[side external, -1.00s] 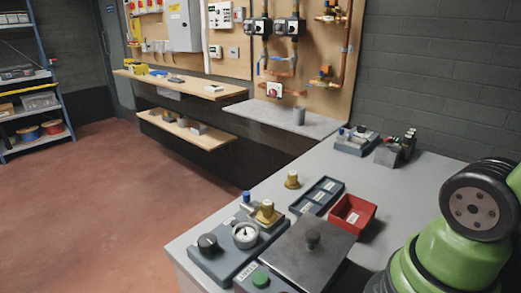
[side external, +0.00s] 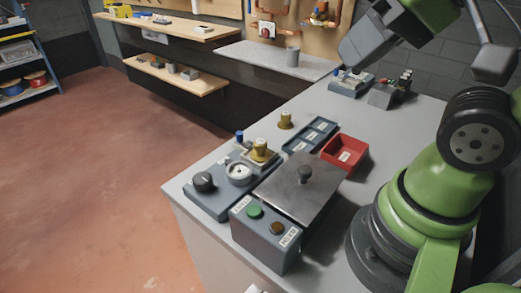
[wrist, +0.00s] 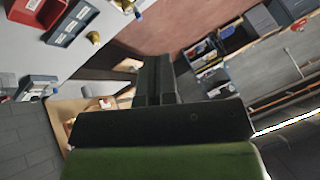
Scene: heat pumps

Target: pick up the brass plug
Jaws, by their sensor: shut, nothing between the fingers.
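A small brass plug (side external: 285,119) stands upright on the grey bench, beside the far end of a dark compartment tray. It also shows in the wrist view (wrist: 94,38), up and left of my gripper. Another brass piece (side external: 260,150) sits on a grey fixture with a gauge and a black knob. My gripper (wrist: 153,62) is shut and empty in the wrist view, its dark fingers side by side, well apart from the plug. In the side view my arm reaches in at the top right, and the fingertips cannot be made out there.
The dark compartment tray (side external: 310,135) and a red bin (side external: 345,152) stand right of the plug. A metal plate with a knob (side external: 302,188) and a button box (side external: 266,236) are nearer. Small fixtures (side external: 351,83) stand at the back. The bench left of the plug is clear.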

